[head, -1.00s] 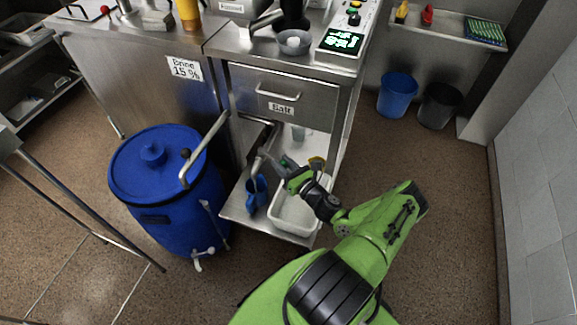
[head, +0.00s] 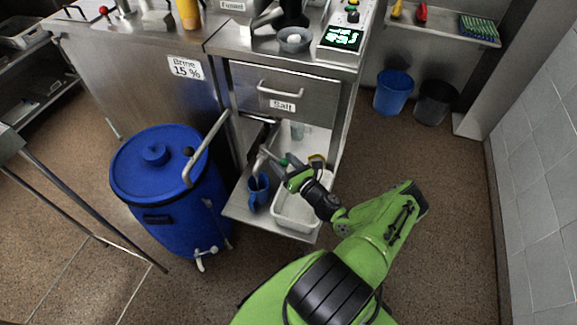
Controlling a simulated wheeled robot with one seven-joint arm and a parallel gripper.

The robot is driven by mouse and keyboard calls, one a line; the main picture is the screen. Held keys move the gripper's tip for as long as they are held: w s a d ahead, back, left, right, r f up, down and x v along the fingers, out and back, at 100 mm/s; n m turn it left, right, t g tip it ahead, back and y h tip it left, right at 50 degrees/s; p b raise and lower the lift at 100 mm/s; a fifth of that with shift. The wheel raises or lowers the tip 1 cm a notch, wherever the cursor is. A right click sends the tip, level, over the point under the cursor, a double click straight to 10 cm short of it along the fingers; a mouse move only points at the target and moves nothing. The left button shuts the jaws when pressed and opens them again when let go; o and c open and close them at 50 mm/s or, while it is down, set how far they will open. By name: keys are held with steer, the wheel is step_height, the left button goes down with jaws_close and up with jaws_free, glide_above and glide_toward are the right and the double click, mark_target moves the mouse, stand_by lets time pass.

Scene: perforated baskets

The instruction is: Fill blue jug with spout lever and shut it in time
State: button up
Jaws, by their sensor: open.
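The blue jug (head: 258,196) stands upright on the low metal shelf of the cabinet, left of the white tub. A grey metal spout (head: 255,170) comes down over its mouth. I cannot see the level in the jug, or whether liquid runs. My gripper (head: 275,160) is just right of the spout, above the jug and the tub's back edge. It is open. Its tips are small and dark against the cabinet, so I cannot tell whether they touch the spout lever, which I cannot make out clearly.
A white tub (head: 296,218) sits on the shelf under my wrist. A blue lidded barrel (head: 165,190) with a bent metal pipe (head: 205,150) stands left of the shelf. The closed salt drawer (head: 285,92) is above. Floor right of the cabinet is clear up to two bins (head: 393,92).

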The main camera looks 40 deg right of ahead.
steer(key=s+p, duration=0.3)
steer(key=s, duration=1.2)
steer(key=shift+s+a, duration=0.3)
